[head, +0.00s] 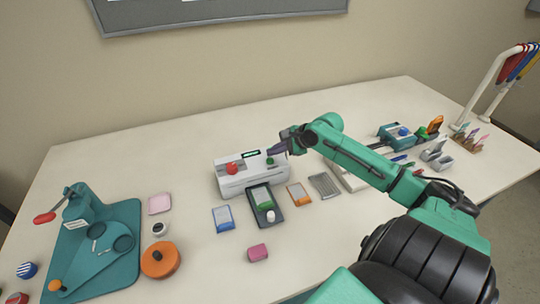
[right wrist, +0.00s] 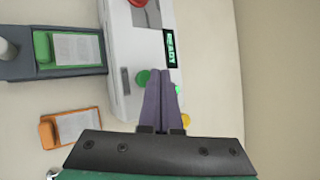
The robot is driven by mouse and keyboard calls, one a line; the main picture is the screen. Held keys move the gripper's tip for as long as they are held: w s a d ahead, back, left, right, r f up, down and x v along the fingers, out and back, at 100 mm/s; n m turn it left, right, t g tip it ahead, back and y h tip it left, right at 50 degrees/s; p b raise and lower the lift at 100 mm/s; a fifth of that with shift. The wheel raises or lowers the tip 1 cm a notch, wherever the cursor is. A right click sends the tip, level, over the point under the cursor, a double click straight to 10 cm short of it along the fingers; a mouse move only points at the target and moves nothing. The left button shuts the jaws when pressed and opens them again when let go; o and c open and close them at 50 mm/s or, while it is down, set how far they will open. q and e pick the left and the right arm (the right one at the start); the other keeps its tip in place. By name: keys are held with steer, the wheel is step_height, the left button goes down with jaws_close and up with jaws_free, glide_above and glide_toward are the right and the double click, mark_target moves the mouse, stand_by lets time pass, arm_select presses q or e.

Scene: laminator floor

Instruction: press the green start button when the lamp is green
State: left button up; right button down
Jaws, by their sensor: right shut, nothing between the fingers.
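The white laminator (head: 250,179) stands mid-table, with a red button (head: 232,168) at left and a green start button (head: 270,161) at right. In the right wrist view the green button (right wrist: 142,79) sits just left of my fingertips. The display (right wrist: 171,48) reads READY in green. A small bright green spot (right wrist: 178,89), apparently the lamp, is partly hidden by the fingers. My right gripper (head: 271,149) is shut and empty, its tips close to the green button; I cannot tell whether they touch. It also shows in the right wrist view (right wrist: 156,72). My left gripper is out of view.
A dark tray (head: 278,215) with a green-edged card lies in front of the laminator. Blue (head: 223,218) and orange (head: 299,194) cards lie beside it. A teal-based device (head: 122,215) stands at left. A yellow round part (right wrist: 185,119) shows near my fingers.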

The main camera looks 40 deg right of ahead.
stand_by(0.8)
steer(key=shift+f+p, duration=0.2)
steer(key=shift+p, duration=0.25)
steer(key=shift+f, duration=0.2)
